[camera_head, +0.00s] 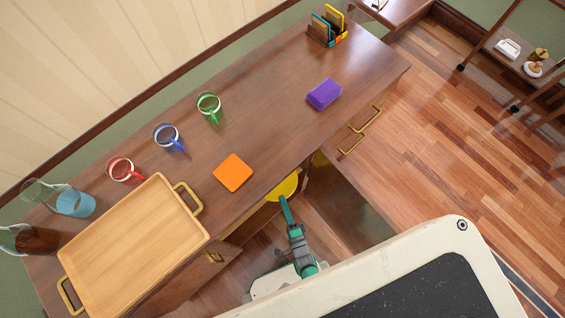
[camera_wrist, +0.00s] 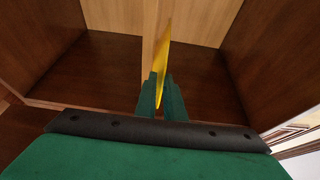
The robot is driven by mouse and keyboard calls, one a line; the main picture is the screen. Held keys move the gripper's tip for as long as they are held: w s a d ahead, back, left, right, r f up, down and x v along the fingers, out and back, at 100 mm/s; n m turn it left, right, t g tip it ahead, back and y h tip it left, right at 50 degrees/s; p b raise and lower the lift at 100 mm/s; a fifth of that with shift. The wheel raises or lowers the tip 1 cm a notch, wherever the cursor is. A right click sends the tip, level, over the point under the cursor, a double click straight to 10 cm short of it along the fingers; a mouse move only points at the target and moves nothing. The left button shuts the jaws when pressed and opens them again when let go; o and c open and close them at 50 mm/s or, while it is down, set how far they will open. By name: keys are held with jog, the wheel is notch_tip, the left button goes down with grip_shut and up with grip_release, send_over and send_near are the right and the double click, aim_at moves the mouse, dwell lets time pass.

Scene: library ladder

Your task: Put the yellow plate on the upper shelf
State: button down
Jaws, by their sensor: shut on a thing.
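In the wrist view my gripper (camera_wrist: 160,95) is shut on the yellow plate (camera_wrist: 163,60), which is seen nearly edge-on between the green fingers. The plate is in front of or within an open wooden cabinet (camera_wrist: 85,70). A brown board surface lies below and beyond the fingers; I cannot tell which shelf it is. I cannot tell whether the plate touches it.
On the desk (camera_head: 255,130) stand a wooden tray (camera_head: 130,250), several coloured mugs, an orange square (camera_head: 233,172) and a purple block (camera_head: 323,93). Open cabinet doors (camera_head: 350,205) stand below the desk front. Side walls flank the cabinet opening.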

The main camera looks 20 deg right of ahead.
jog(key=shift+w, duration=0.1)
jog(key=c, duration=1.8)
grip_release()
jog(key=shift+a, duration=0.1)
jog(key=shift+c, duration=0.2)
jog(key=shift+s+d, duration=0.2)
jog(key=shift+d, duration=0.05)
jog(key=s+a, duration=0.1)
jog(key=s, duration=1)
jog(key=shift+s, duration=0.3)
jog(key=shift+a+r, duration=0.15)
jog(key=shift+r, duration=0.05)
